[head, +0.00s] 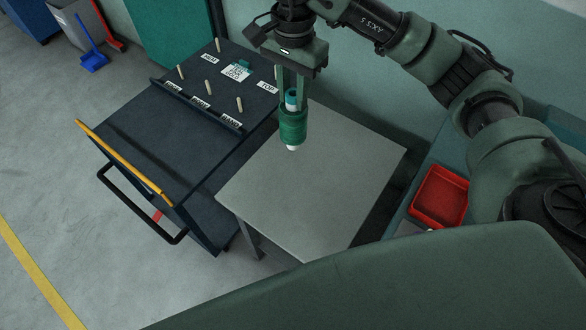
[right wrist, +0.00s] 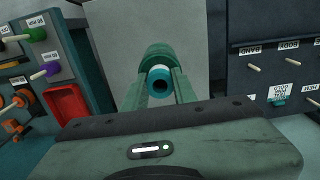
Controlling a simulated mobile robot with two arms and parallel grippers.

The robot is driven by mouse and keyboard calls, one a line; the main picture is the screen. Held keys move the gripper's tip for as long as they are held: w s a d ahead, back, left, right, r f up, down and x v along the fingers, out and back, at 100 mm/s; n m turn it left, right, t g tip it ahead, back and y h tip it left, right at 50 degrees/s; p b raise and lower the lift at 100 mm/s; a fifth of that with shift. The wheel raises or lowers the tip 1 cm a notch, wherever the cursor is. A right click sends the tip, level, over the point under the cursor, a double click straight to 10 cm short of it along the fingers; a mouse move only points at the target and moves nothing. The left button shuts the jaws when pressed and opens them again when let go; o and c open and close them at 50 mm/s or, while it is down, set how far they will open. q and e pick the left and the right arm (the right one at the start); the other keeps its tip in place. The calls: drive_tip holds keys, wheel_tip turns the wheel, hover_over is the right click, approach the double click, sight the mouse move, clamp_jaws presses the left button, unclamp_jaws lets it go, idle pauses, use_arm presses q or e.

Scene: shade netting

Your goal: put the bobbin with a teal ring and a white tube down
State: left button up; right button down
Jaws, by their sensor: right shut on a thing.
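The bobbin with a teal ring and a white tube (head: 292,129) is upright in my right gripper (head: 291,100), its white tube end showing below the green winding. In the right wrist view the teal ring and tube end (right wrist: 160,82) show between the two fingers of the right gripper (right wrist: 160,90), which is shut on it. In the head view the bobbin appears over the rear part of a bare grey table (head: 310,185); I cannot tell the exact height of the gap below it. My left gripper is not in view.
A dark cart (head: 150,150) with several pegs and labels stands left of the grey table. A red bin (head: 439,196) is at the right. The right wrist view shows a board with coloured bobbins (right wrist: 37,34) at the left. The grey tabletop is clear.

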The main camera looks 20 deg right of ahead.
wheel_tip(320, 180, down, 20)
drive_tip(key=p, duration=0.4)
drive_tip(key=shift+r, duration=0.2)
drive_tip(key=shift+s, duration=0.1)
drive_tip(key=shift+f, duration=0.2)
drive_tip(key=c, duration=1.1)
unclamp_jaws()
drive_tip(key=shift+r, duration=0.1)
